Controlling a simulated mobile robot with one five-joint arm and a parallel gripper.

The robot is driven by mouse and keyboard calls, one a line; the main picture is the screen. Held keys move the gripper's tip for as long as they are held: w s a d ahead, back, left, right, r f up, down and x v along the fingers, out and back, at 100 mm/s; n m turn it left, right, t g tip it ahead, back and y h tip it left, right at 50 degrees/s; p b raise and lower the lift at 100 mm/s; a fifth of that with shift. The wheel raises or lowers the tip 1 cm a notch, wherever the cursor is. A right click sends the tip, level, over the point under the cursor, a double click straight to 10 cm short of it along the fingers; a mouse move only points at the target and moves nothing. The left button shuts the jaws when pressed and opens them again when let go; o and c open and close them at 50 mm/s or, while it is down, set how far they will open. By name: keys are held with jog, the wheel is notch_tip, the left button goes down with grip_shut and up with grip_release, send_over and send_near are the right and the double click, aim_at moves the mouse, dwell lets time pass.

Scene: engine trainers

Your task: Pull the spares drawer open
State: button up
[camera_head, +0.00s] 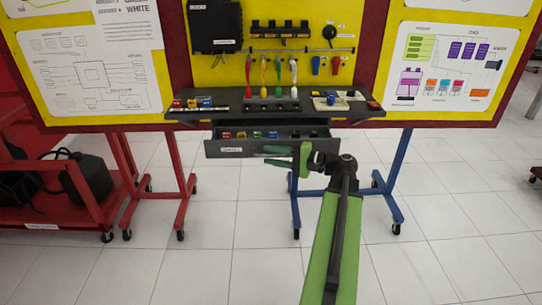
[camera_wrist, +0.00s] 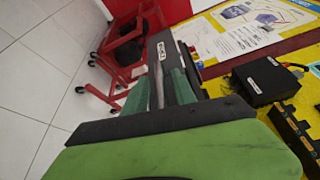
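The spares drawer (camera_head: 222,150) is a dark grey tray below the shelf of the yellow board. It stands pulled out, with several small coloured parts showing inside. Its front carries a white label, and the dark labelled front also shows in the wrist view (camera_wrist: 165,65). My gripper (camera_head: 268,156) is in front of the drawer's front, its two green fingers pointing left with a gap between them. In the wrist view my gripper (camera_wrist: 160,85) has its fingers apart, beside the drawer front. A pale strip shows between them; I cannot tell whether it is the handle. Any contact is hidden.
The shelf (camera_head: 345,113) above the drawer holds coloured parts and sockets. Blue stand legs (camera_head: 391,180) and red stand legs (camera_head: 183,180) reach the floor on either side. A red cart (camera_head: 62,213) with a black item stands at left. The tiled floor is clear in front.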

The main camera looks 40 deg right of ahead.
jog(key=p+v, duration=0.1)
jog(key=v, duration=1.6)
jog(key=shift+s, duration=0.2)
